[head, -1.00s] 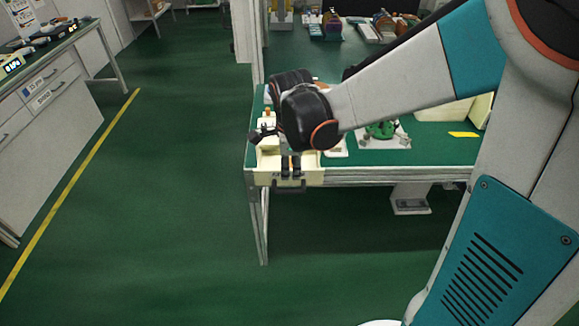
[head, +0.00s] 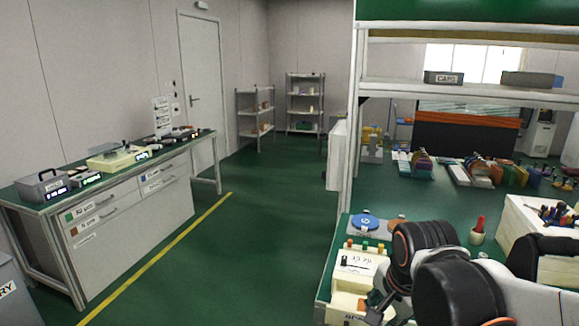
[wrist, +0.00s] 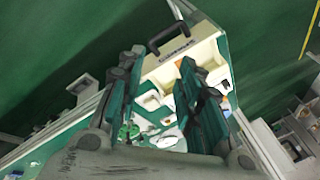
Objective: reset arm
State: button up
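My gripper (wrist: 158,72) shows in the wrist view with its two dark, teal-sided fingers spread apart. Nothing shows held between them. Beyond the fingers is a cream case (wrist: 203,54) with a black handle, and the green bench top with small parts. In the head view my arm reaches in from the lower right. Its black joints are above the near corner of the bench, beside the cream case (head: 347,283). The fingers are mostly hidden there.
A green-topped bench (head: 380,200) with a shelf (head: 410,92) stands at the right. A blue round disc (head: 366,222) and a red-handled tool in a cup (head: 478,232) are near my arm. A drawer counter (head: 130,220) stands left. The green floor between is clear.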

jog(key=s+r+n+t, duration=0.3)
jog(key=s+n, duration=0.6)
jog(key=n, duration=0.3)
jog(key=shift+s+d+r, duration=0.15)
jog(key=shift+s+d, duration=0.1)
jog(key=shift+s, duration=0.1)
